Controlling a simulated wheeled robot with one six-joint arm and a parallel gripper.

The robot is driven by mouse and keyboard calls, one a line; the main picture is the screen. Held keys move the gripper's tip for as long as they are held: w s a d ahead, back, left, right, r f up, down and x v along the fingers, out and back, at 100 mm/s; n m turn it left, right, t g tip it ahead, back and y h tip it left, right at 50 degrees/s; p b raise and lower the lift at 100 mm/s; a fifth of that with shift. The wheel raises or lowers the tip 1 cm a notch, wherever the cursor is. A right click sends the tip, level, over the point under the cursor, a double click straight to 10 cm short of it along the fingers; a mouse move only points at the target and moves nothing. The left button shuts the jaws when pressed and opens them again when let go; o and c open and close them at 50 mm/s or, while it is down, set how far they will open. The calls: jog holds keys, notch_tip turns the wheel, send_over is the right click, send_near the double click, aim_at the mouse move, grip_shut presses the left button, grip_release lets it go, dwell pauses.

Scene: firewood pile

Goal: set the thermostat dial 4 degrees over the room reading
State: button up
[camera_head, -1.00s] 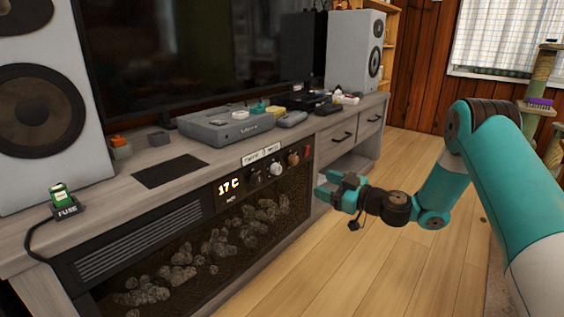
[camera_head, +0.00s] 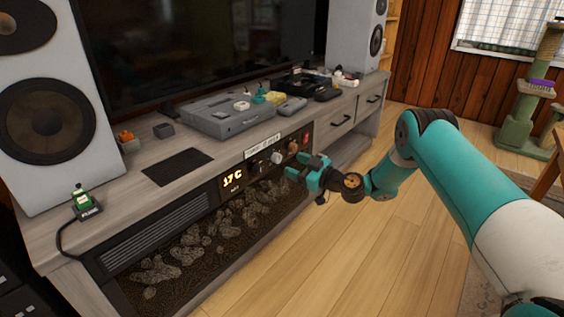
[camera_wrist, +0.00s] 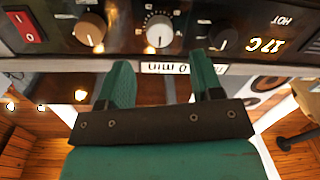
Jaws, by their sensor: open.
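The heater's front panel has a lit display (camera_head: 233,180) reading 17C, also upside down in the wrist view (camera_wrist: 265,45). Beside it are a black knob (camera_wrist: 222,38), a white dial (camera_wrist: 159,31) with tick marks around it, and a brown knob (camera_wrist: 90,27). The white dial also shows in the head view (camera_head: 276,157). Which one is the thermostat is not legibly marked. My gripper (camera_head: 301,166) is open and empty in front of the panel. In the wrist view its fingertips (camera_wrist: 162,72) are apart, with the white dial between and beyond them, not touching it.
A red switch (camera_wrist: 25,27) sits at the panel's end. A white label (camera_wrist: 178,68) stands on the cabinet edge above the knobs. A grey device (camera_head: 228,117), speakers (camera_head: 55,100) and a fuse block (camera_head: 83,203) are on the cabinet (camera_head: 130,198). The floor in front is clear.

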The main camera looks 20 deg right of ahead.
aim_at(279, 159)
jog(key=b+x, duration=0.1)
jog(key=x, duration=0.3)
jog(key=shift+w+a+f, duration=0.1)
jog(key=shift+w+a, duration=0.15)
jog(key=shift+w+a+b, duration=0.35)
jog(key=shift+w, duration=0.2)
jog(key=c, duration=0.9)
jog(key=shift+c, duration=0.2)
